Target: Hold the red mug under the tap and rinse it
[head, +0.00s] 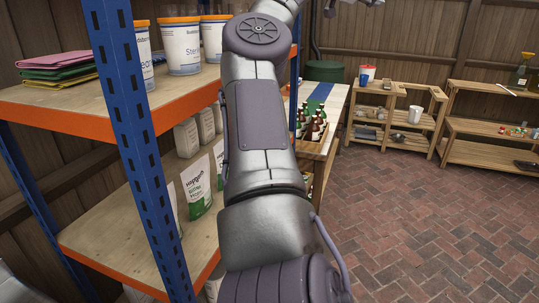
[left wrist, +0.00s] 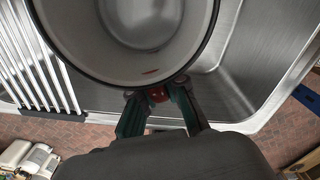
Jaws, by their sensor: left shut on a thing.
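In the left wrist view my left gripper (left wrist: 158,97) is shut on the red mug (left wrist: 140,78) at the near side of its rim. I look into the mug's pale inside, which has a dark rim and a small reddish mark low on the wall. A patch of red shows between the fingertips. The mug is over a steel sink (left wrist: 235,85). No tap and no running water show in either view. My right gripper is not in view.
A ribbed steel drainer (left wrist: 40,60) lies left of the mug. In the head view my arm crosses the middle, close to an orange and blue shelf rack (head: 128,130) with tubs and bags. Brick floor (head: 420,215) is clear at the right, before wooden benches (head: 470,157).

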